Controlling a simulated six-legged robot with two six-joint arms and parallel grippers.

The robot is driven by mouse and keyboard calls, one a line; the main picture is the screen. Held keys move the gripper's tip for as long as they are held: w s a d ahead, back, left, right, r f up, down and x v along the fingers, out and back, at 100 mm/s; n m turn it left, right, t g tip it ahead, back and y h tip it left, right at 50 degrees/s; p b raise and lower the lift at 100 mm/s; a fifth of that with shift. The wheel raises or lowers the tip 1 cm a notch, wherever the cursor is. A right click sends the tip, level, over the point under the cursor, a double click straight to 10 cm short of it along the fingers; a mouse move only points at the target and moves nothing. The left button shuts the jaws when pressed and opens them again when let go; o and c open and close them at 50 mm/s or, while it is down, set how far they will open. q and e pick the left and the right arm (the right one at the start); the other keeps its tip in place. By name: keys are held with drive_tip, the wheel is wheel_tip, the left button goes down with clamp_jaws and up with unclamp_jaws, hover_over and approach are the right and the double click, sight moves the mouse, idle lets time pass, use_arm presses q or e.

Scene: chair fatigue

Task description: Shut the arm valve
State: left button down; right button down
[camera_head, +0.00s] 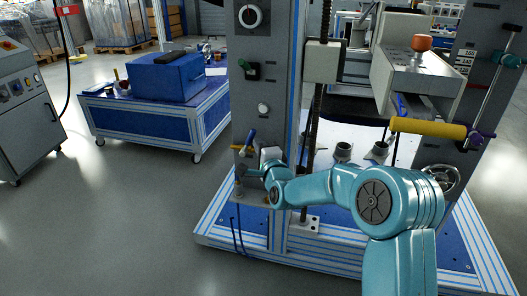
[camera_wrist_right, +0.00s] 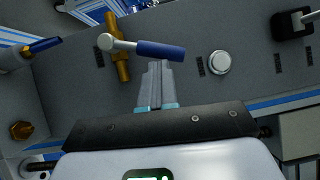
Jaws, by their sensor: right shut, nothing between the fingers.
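A valve with a blue lever handle (camera_head: 250,137) and a brass body (camera_head: 239,148) is on the grey column's front panel. In the right wrist view, its blue handle (camera_wrist_right: 159,50) points right from a silver pivot, roughly across the brass body (camera_wrist_right: 117,52). My right gripper (camera_head: 245,170) is just below this valve in the head view. In the right wrist view, the shut, empty gripper (camera_wrist_right: 155,72) has its fingertips close to the blue handle; I cannot tell whether they touch. A second blue-handled lever (camera_wrist_right: 42,46) is at the left.
A white round button (camera_wrist_right: 219,62) is right of the handle, and a black-and-white switch (camera_wrist_right: 291,22) is farther right. A yellow cylinder (camera_head: 428,128) sticks out at the right. The blue workbench (camera_head: 152,122) stands behind left.

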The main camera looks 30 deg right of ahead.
drive_tip(key=shift+w+a+r+n+g, duration=0.2)
drive_tip(key=shift+w+a+r+n, duration=0.2)
drive_tip(key=shift+r, duration=0.1)
drive_tip(key=shift+w+a+r+n+g, duration=0.2)
drive_tip(key=shift+w+a+r+n, duration=0.1)
drive_tip(key=shift+w+r, duration=0.15)
drive_tip(key=shift+w+a+r, duration=0.1)
drive_tip(key=shift+w+a, duration=0.05)
drive_tip(key=shift+w, duration=0.1)
drive_tip(key=shift+a+r, duration=0.1)
